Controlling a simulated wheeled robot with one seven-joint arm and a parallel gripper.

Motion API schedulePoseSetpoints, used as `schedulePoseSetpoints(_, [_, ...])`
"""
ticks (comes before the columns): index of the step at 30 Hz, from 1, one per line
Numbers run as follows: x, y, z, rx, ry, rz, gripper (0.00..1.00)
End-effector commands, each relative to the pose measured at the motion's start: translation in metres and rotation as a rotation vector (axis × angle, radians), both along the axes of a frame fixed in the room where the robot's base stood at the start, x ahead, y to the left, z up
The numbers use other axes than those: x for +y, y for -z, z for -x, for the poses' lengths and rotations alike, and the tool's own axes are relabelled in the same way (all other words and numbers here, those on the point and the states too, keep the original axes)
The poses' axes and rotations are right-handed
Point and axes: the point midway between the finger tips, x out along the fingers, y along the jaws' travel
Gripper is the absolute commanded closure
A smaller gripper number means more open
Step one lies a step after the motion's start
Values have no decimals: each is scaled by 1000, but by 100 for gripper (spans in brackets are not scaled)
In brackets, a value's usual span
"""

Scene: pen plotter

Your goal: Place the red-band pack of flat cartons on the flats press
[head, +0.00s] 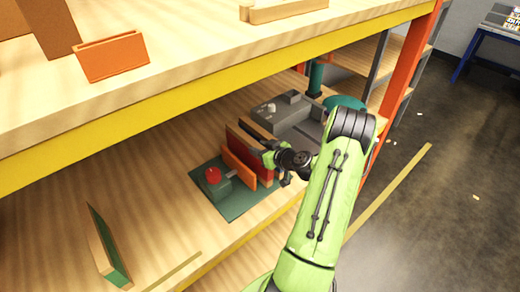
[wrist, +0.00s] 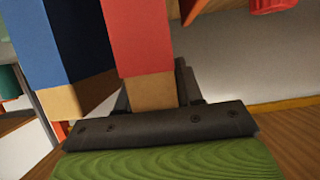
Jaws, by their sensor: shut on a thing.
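The red-band pack (head: 262,166) is upright on the lower shelf at the flats press, beside the press's orange plate (head: 238,168). The press has a green base (head: 242,206) and a red knob (head: 213,175). My gripper (head: 284,164) is shut on the pack's near end. In the wrist view the red band (wrist: 140,40) and bare tan end (wrist: 152,92) show between the dark fingers. The orange plate (wrist: 192,10) is just right of the pack. Whether the pack's underside touches the base is hidden.
A blue-band pack (wrist: 45,45) stands close left of the red one in the wrist view. A green-band pack (head: 110,252) leans at the front left of the lower shelf. A grey machine (head: 285,112) stands behind the press. The upper shelf's yellow edge (head: 200,104) overhangs.

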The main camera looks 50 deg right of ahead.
Motion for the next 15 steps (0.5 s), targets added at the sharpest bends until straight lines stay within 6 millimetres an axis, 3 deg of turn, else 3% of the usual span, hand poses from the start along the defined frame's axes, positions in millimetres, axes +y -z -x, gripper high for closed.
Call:
schedulePoseSetpoints(2, [0,1,-1,-3,0,1,100])
schedulePoseSetpoints(3, [0,2,0,0,-1,0,61])
schedulePoseSetpoints(7, [0,1,0,0,-1,0,41])
schedulePoseSetpoints(15, [0,1,0,0,-1,0,39])
